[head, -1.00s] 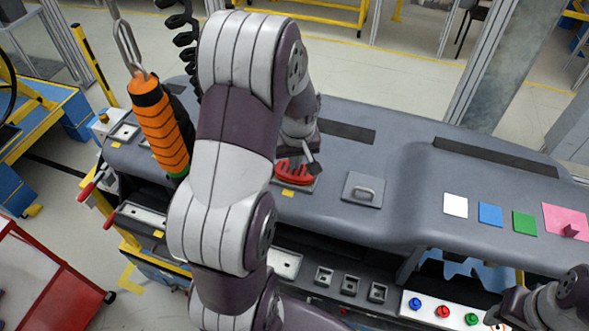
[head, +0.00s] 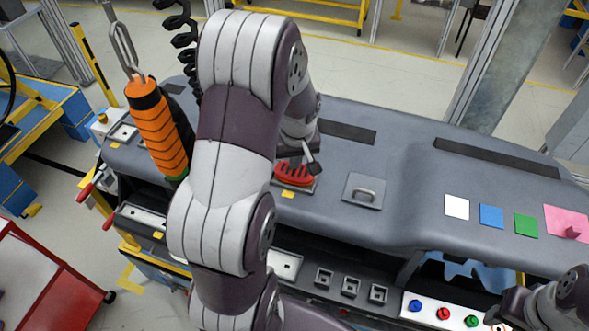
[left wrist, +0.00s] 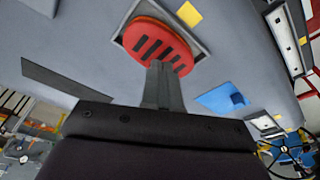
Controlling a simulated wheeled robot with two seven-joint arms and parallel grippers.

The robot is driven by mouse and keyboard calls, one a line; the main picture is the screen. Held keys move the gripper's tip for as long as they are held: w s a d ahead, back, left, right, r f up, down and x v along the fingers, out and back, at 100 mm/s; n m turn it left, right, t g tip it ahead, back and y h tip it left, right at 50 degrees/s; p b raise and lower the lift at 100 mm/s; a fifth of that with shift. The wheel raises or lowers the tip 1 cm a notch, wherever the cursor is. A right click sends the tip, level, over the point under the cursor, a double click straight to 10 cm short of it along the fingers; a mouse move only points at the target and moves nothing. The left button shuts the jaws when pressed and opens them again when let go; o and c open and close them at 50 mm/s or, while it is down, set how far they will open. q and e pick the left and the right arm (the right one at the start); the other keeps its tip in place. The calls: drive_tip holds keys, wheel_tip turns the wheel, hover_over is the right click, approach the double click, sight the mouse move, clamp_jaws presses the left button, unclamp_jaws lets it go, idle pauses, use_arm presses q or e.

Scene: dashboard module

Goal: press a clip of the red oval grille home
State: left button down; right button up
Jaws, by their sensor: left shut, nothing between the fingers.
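The red oval grille (head: 294,174), with dark slots, sits at a grey square recess on the dashboard's top, partly hidden by my arm in the head view. The left wrist view shows the grille (left wrist: 157,46) larger, overlapping one side of the recess frame. My left gripper (head: 313,166) is shut and empty, pointing down at the grille. In the left wrist view its fingertips (left wrist: 160,66) overlap the grille's near edge; whether they touch it I cannot tell. The clips are not distinguishable. My right arm shows at the lower right; its fingers cannot be made out.
A grey plate with a handle (head: 364,190) lies right of the grille. White, blue, green and pink squares (head: 491,216) lie further right. An orange tool (head: 157,128) hangs at the left. A button panel (head: 443,311) is at the front.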

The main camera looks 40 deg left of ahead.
use_arm(q)
drive_tip(key=shift+s, duration=0.1)
drive_tip(key=shift+f+b, duration=0.5)
drive_tip(key=shift+f, duration=0.05)
idle(0.6)
drive_tip(key=shift+d+f+b, duration=0.1)
drive_tip(key=shift+f+b, duration=0.2)
drive_tip(key=shift+f, duration=0.05)
idle(1.3)
drive_tip(key=shift+r, duration=0.1)
idle(0.6)
wheel_tip(320, 180, up, 8)
drive_tip(key=p, duration=0.6)
